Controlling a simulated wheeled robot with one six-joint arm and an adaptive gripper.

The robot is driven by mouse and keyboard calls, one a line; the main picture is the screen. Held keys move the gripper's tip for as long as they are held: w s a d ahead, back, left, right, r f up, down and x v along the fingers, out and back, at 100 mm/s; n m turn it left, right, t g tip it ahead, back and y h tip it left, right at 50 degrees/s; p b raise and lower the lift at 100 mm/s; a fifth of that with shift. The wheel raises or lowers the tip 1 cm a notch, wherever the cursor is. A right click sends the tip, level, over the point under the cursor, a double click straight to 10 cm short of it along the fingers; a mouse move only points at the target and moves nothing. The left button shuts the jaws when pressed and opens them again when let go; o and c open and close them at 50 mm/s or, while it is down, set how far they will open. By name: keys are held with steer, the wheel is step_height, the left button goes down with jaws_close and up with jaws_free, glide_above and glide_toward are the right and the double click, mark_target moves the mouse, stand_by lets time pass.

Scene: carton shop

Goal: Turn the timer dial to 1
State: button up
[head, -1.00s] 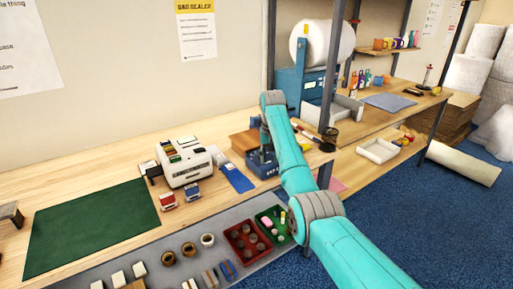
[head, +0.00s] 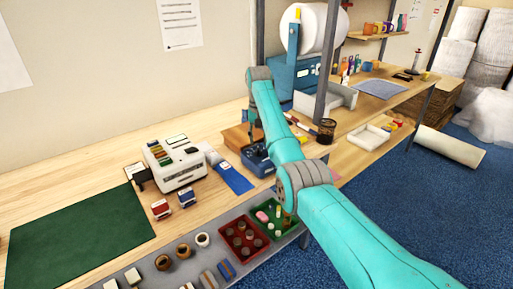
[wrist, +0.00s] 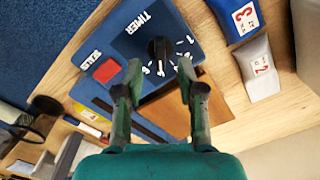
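The timer dial (wrist: 159,49) is a black round knob on a blue box (wrist: 190,22) marked TIMER, with small white numbers around part of it. A white mark shows at the knob's lower edge in the wrist view; which number it points to is too small to tell. My gripper (wrist: 160,72) is open, its two fingers apart on either side of the dial's lower part in the picture; I cannot tell whether they touch it. A red SEAL button (wrist: 107,71) sits beside the dial. In the head view the blue box (head: 257,160) is partly hidden by my arm.
A metal post (head: 325,75) and black mesh cup (head: 326,131) stand to the right. Red and green trays (head: 243,240) lie in front.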

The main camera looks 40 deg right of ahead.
mark_target(258, 149)
steer(key=shift+f, duration=2.2)
jaws_close()
